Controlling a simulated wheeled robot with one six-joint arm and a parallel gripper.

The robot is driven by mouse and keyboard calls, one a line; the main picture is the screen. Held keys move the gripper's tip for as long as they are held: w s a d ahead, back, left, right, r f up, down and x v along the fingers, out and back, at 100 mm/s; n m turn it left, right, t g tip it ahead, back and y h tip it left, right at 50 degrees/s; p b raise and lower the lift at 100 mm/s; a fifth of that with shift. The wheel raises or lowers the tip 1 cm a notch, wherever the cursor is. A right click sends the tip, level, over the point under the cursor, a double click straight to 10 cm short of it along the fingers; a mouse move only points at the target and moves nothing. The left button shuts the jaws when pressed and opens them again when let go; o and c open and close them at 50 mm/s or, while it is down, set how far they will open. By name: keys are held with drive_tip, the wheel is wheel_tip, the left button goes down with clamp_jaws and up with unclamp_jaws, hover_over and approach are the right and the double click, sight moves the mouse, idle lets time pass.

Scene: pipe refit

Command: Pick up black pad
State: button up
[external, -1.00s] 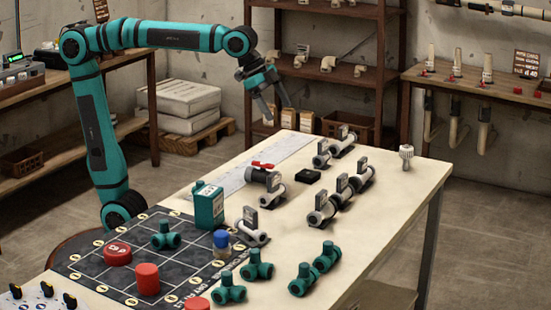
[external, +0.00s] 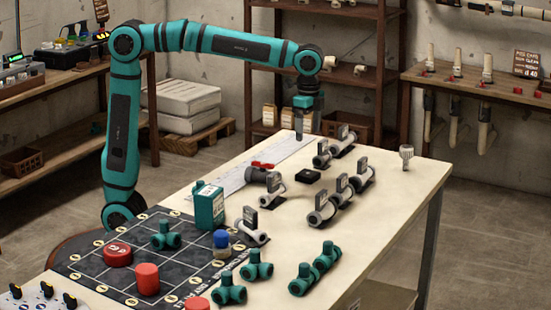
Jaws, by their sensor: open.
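The black pad (external: 307,175) is a small flat dark square lying on the pale workbench, between the grey valve fittings. My gripper (external: 304,134) points down above the back part of the bench, up and behind the pad in the picture. It is open, and I see nothing between its fingers. It is apart from the pad, and nothing covers the pad.
Grey fittings with upright tags stand close around the pad, such as one (external: 271,190) to its left and one (external: 322,153) behind it. A red-handled valve (external: 259,172) is near. Green tees (external: 257,266) stand in front. The bench's right side (external: 400,200) is mostly clear.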

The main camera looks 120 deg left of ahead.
hover_over(308, 173)
drive_tip(key=f, duration=0.8)
drive_tip(key=shift+d+f, duration=0.15)
drive_tip(key=shift+d, duration=0.1)
drive_tip(key=shift+a+f, duration=0.2)
drive_tip(key=shift+f, duration=2.5)
drive_tip(key=c, duration=1.1)
drive_tip(key=shift+r, duration=0.15)
